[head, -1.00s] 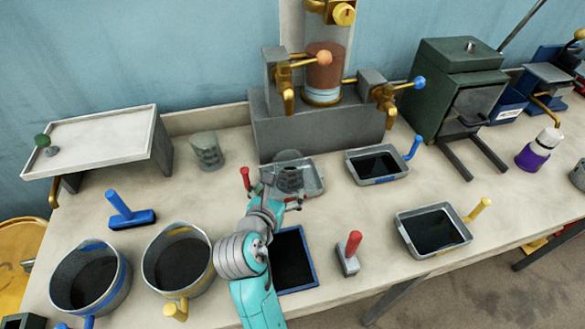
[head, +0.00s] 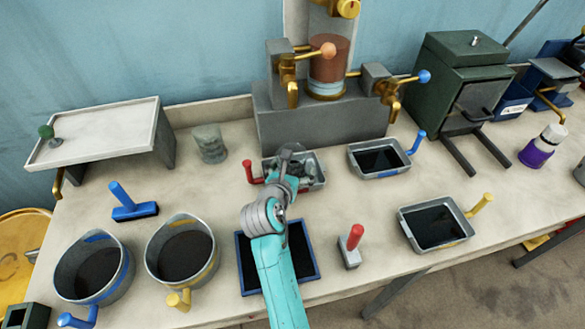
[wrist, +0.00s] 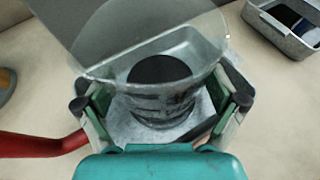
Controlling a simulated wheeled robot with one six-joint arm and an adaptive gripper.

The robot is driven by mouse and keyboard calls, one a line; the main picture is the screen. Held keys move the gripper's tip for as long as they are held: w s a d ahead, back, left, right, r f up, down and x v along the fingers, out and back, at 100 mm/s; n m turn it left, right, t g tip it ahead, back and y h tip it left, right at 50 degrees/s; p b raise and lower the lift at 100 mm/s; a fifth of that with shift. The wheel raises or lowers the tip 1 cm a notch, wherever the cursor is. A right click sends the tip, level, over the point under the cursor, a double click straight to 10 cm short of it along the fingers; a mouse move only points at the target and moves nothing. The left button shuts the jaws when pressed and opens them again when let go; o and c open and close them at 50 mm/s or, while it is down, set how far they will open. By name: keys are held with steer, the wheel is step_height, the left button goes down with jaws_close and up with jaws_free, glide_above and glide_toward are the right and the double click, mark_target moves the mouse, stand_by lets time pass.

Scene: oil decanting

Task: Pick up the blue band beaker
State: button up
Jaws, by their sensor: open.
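My gripper (wrist: 165,103) is open, with its green-padded fingers on either side of a clear round glass vessel (wrist: 155,30) with a dark base. I see no blue band on this vessel. It stands over a grey metal tray (head: 317,181) with a red handle. In the head view my gripper (head: 289,158) is over this tray and mostly hides the vessel. A large grey pot with a blue band (head: 117,281) and a blue handle stands at the front left, away from my gripper. A similar glass vessel (head: 210,144) stands at the back left.
A yellow-banded pot (head: 205,272) stands beside the blue-banded one. A blue-rimmed tray (head: 243,263) lies under my arm. Grey trays with a blue handle (head: 414,143) and a yellow handle (head: 480,205) are at right. A grey stand (head: 265,128) with valves rises behind.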

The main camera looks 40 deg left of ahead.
steer(key=shift+c, duration=0.3)
steer(key=c, duration=1.3)
steer(key=shift+r, duration=0.25)
